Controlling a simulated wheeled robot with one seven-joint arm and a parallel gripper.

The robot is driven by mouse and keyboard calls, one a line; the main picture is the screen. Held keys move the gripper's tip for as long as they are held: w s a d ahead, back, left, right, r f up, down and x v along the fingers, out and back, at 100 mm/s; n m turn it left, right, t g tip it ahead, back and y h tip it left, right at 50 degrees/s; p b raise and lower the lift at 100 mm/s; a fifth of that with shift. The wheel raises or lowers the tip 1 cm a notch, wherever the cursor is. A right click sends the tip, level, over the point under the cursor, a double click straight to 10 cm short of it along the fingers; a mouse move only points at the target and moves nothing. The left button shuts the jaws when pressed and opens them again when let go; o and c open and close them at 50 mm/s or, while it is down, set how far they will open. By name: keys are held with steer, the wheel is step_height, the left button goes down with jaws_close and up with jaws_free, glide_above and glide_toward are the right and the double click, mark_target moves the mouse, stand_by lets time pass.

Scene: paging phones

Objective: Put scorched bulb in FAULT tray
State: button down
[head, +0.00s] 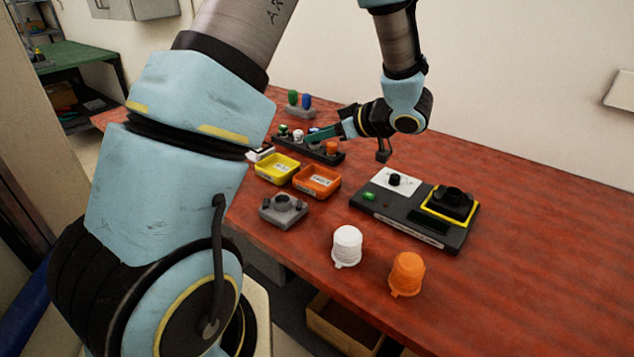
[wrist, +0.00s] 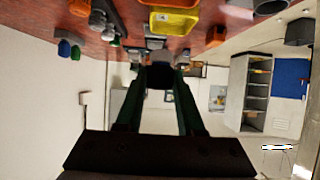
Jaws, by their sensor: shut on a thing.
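My gripper (head: 337,132) is at the long dark rack (head: 312,150) on the far part of the table, its green fingers pointing left, just above the rack. In the wrist view my gripper (wrist: 160,72) is shut on a dark, blackened piece (wrist: 160,78) that looks like the scorched bulb, though its shape is unclear. In the head view the held piece is too small to tell. A yellow tray (head: 277,169) and an orange tray (head: 317,182) sit in front of the rack, each with a white label too small to read.
The rack holds green, white, blue and orange caps. A small stand with green and blue bulbs (head: 299,103) is behind it. A grey socket block (head: 284,211), a dark test device (head: 417,217), a white cap (head: 347,246) and an orange cap (head: 407,274) stand nearer. The table's right side is clear.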

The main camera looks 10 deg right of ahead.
steer(key=f, duration=0.3)
steer(key=f+p, duration=0.1)
steer(key=f, duration=0.1)
steer(key=shift+s+d, duration=0.15)
steer(key=shift+s, duration=0.2)
steer(key=shift+f+p, duration=0.45)
steer(key=shift+f, duration=2.05)
steer(key=shift+f, duration=0.15)
steer(key=c, duration=0.5)
jaws_free()
